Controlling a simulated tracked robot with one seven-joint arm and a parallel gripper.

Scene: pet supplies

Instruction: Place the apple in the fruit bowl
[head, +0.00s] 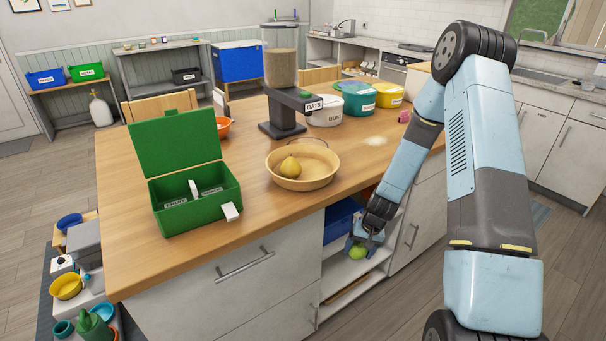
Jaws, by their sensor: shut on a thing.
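The apple (357,252) is green and shows at the tips of my gripper (364,241), low at the open shelf in the front of the wooden counter. My gripper is shut on the apple, and its fingers hide part of it. The fruit bowl (291,183) is a tan round bowl on the counter top, above and to the left of my gripper. A yellowish pear (290,166) lies in it. Whether the apple touches the shelf board cannot be told.
An open green box (194,205) stands left of the bowl. An oats dispenser (281,90) stands behind the bowl. White, teal (358,99) and yellow tubs line the far right of the counter. A blue bin (341,218) sits on the shelf beside my gripper. The counter's front edge lies between gripper and bowl.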

